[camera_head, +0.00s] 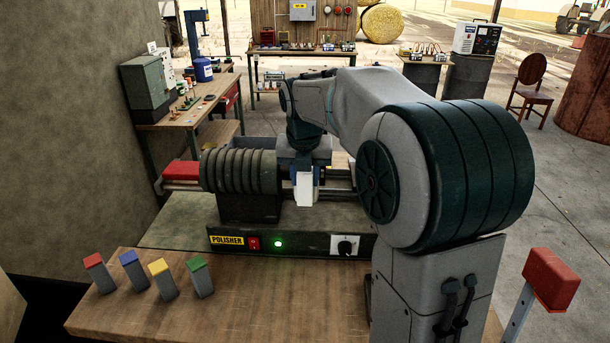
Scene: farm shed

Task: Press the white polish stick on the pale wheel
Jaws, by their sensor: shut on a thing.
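The polisher (240,175) stands on the bench, with a ribbed dark motor housing and a green lamp lit on its front panel. My gripper (305,178) points down just right of the motor housing. It is shut on a white polish stick (304,191), which hangs upright with its lower end low over the machine. The pale wheel cannot be made out clearly; my gripper and arm cover most of that area. Whether the stick touches the wheel cannot be told.
Several grey blocks with red, blue, yellow and green (198,277) tops stand on the wooden bench top (260,300) at front left. A black knob (345,247) is on the polisher's front panel. My arm covers the right side.

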